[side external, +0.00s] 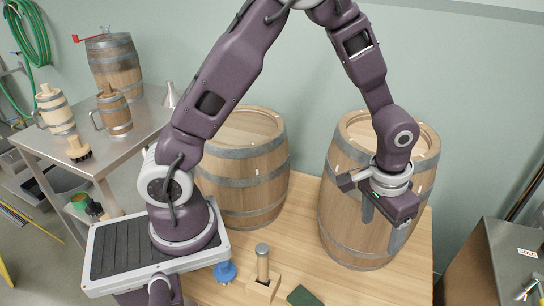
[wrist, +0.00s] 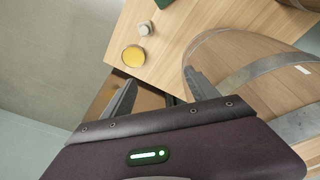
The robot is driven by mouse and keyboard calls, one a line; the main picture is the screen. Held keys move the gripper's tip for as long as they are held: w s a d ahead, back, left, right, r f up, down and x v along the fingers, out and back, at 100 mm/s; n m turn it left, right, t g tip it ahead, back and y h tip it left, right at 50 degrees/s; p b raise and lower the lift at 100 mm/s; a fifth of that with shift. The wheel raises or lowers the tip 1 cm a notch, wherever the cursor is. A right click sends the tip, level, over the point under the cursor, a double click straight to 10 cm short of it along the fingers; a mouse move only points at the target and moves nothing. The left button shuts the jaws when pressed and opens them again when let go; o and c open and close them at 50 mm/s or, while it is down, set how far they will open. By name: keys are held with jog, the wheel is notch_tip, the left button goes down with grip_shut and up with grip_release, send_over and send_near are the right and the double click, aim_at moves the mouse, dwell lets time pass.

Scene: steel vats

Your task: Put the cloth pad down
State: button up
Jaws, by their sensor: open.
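A dark green pad (side external: 303,296), likely the cloth pad, lies on the wooden table (side external: 385,285) at the front edge of the side view, partly cut off by the frame. A sliver of dark green (wrist: 161,3) at the top of the wrist view may be the same pad. My gripper (side external: 383,222) is open and points down in front of the right barrel, above and to the right of the pad. In the wrist view the two fingers (wrist: 161,80) stand apart with nothing between them.
The right barrel (side external: 345,205) stands close behind my gripper. Another barrel (side external: 255,195) stands further left. A wooden block with a metal-topped peg (side external: 262,285) and a blue knob (side external: 225,271) sit left of the pad. The table right of the pad is bare.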

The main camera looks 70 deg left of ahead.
jog(key=s+a+r+t, duration=0.1)
jog(key=s+a+r, duration=0.15)
jog(key=r, duration=0.45)
jog(key=s+a+r+t, duration=0.1)
jog(key=s+a+r, duration=0.1)
jog(key=s+r, duration=0.3)
jog(key=s+a+r+t, duration=0.1)
jog(key=s+r, duration=0.2)
jog(key=s, duration=0.4)
jog(key=s+a+r, duration=0.2)
jog(key=s+r, duration=0.2)
jog(key=s, duration=0.3)
jog(key=shift+s+a+r+t, duration=0.15)
jog(key=shift+a+t, duration=0.15)
jog(key=shift+t, duration=0.1)
jog(key=shift+o, duration=1)
